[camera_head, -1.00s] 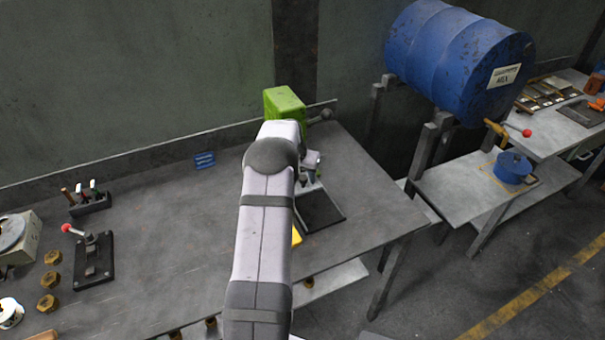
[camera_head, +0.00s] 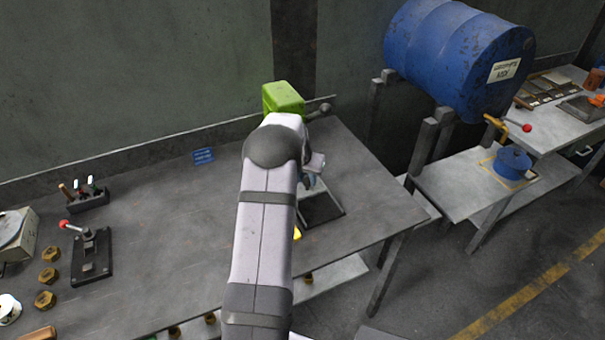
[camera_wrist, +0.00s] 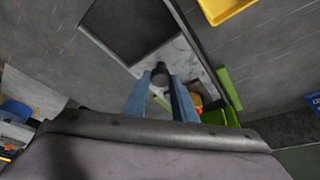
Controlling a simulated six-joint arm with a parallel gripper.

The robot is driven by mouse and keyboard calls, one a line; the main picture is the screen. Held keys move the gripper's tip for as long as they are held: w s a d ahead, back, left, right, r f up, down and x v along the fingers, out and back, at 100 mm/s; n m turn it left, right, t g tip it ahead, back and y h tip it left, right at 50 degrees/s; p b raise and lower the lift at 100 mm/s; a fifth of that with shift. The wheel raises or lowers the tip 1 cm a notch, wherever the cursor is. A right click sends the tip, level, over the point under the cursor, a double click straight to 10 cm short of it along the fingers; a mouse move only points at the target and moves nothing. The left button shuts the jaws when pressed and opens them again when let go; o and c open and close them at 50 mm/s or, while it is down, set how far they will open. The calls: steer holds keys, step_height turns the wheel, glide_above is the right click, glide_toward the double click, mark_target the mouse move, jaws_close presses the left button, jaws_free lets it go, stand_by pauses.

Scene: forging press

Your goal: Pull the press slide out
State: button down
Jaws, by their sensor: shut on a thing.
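The green press (camera_head: 283,98) stands at the back of the bench, partly hidden behind my arm. A flat plate with a dark square pad (camera_head: 322,207) and a light border lies in front of it. In the wrist view the dark pad (camera_wrist: 128,25) is at the upper left, with a pale surface beside it. My gripper (camera_wrist: 160,84) is shut on a small dark round knob (camera_wrist: 160,67), which I take as the press slide's handle. How the knob joins the slide is hidden. In the head view my gripper (camera_head: 314,180) is just behind the pad, its fingertips unclear.
A yellow tray (camera_wrist: 222,8) lies near the pad. A lever box (camera_head: 90,258) and brass nuts (camera_head: 47,277) are on the left of the bench (camera_head: 170,235). The bench middle is clear.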

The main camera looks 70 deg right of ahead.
steer(key=s+a+b, duration=0.1)
steer(key=s+a, duration=0.5)
steer(key=shift+s+a, duration=0.15)
steer(key=shift+s, duration=0.05)
steer(key=c, duration=1.5)
jaws_free()
steer(key=shift+w, duration=0.1)
steer(key=shift+r, duration=0.15)
steer(key=shift+b+v, duration=1.25)
steer(key=shift+v, duration=2.3)
